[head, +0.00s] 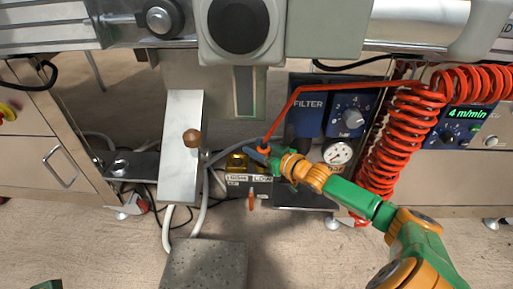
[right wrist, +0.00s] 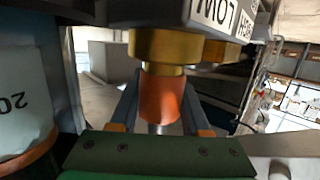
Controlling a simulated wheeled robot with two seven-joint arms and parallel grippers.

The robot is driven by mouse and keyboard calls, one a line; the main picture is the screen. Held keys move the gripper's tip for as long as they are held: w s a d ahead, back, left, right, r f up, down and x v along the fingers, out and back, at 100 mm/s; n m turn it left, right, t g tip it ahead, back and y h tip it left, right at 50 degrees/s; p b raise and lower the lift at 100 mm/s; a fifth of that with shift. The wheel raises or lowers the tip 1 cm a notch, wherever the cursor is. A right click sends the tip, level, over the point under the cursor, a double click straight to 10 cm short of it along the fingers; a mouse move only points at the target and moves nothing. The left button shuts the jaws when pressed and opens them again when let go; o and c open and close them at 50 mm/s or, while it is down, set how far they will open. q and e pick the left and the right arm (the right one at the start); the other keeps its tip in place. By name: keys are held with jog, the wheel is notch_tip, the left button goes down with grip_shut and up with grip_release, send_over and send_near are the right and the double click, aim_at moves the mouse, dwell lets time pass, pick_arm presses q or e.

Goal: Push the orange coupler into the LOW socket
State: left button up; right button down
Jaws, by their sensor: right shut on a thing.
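The orange coupler (right wrist: 160,98) is between the two fingers of my right gripper (right wrist: 160,112), which is shut on it. In the right wrist view its far end meets the brass LOW socket (right wrist: 163,46) in line. I cannot tell whether it is seated or only touching. The LOW label (right wrist: 216,12) is on the block beside the socket, upside down in this view. In the head view my right gripper (head: 262,154) is just above the LOW label (head: 263,178), and mostly hides the LOW socket.
A second brass socket (head: 237,161) is close to the left. A coiled red hose (head: 400,140) hangs at the right, and its line runs to the coupler. The FILTER unit (head: 308,110) and a pressure gauge (head: 338,154) stand close to the right.

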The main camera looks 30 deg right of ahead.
jog(key=shift+f, duration=0.3)
jog(key=shift+c, duration=1.4)
grip_release()
